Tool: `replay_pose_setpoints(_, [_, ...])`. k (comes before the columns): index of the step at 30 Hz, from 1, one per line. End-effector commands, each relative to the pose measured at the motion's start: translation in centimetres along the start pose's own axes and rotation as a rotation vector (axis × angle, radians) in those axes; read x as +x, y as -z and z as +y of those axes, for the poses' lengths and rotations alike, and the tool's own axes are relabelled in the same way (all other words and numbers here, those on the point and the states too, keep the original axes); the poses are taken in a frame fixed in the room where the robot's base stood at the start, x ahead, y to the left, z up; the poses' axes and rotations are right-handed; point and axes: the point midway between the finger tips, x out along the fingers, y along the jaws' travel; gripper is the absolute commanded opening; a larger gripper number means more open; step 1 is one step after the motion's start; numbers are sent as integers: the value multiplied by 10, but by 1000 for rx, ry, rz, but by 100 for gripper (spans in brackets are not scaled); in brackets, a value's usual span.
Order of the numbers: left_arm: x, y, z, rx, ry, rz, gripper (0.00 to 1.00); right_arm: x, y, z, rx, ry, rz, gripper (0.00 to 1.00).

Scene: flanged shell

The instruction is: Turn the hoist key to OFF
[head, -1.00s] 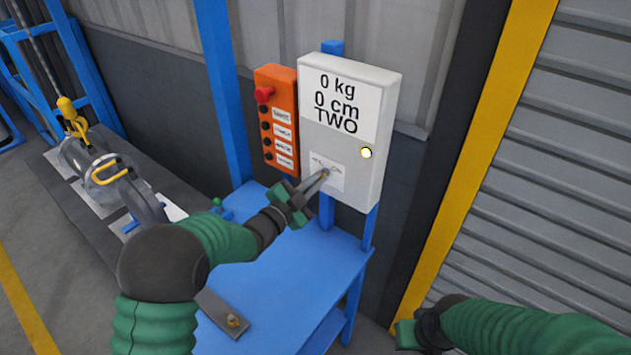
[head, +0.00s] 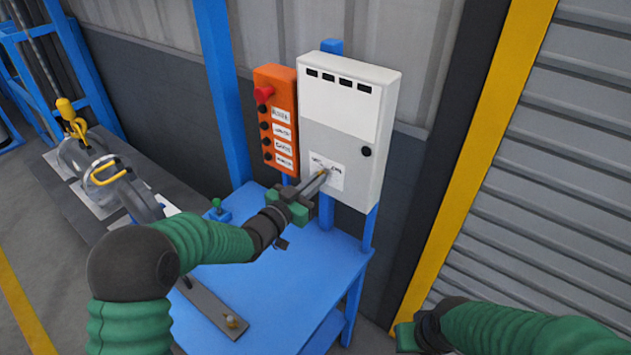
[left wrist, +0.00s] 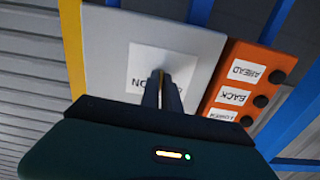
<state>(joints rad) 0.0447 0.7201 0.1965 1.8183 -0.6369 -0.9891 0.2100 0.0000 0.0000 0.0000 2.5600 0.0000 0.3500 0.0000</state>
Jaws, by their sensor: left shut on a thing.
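The hoist key is a small brass-coloured piece on the white label plate (head: 334,179) low on the grey control box (head: 354,150). My left gripper (head: 321,175) is shut on the key, its fingers reaching up to the plate from the left. In the left wrist view the fingertips (left wrist: 162,82) meet at the key, in front of the plate, where the letters ON show. The fingers hide most of the key, so its exact angle is unclear. The box's display (head: 338,82) shows only dark bars, and its round lamp (head: 366,152) is dark. My right gripper (head: 406,335) is low, away from the box.
An orange button pendant (head: 277,120) with a red button hangs just left of the box. A blue table (head: 300,270) stands below, with a metal bar (head: 212,312) on it. A shutter is at the right.

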Motion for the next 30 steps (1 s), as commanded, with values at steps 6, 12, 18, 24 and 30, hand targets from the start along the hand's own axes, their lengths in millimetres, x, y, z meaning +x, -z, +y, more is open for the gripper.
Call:
replay_pose_setpoints(6, [-1,-1,0,-206,1,-5,0,-5,1,0,0,0,0,0])
replay_pose_setpoints(12, [-1,-1,0,-396,2,-6,0,-10,2,0,0,0,0,0])
replay_pose_setpoints(18, [-1,-1,0,-565,3,-6,0,-16,4,0,0,0,0,0])
replay_pose_setpoints(24, [-1,-1,0,-695,2,-5,0,-20,5,0,0,0,0,0])
replay_pose_setpoints(30, [-1,-2,0,-775,4,-5,0,-23,5,0,0,0,0,0])
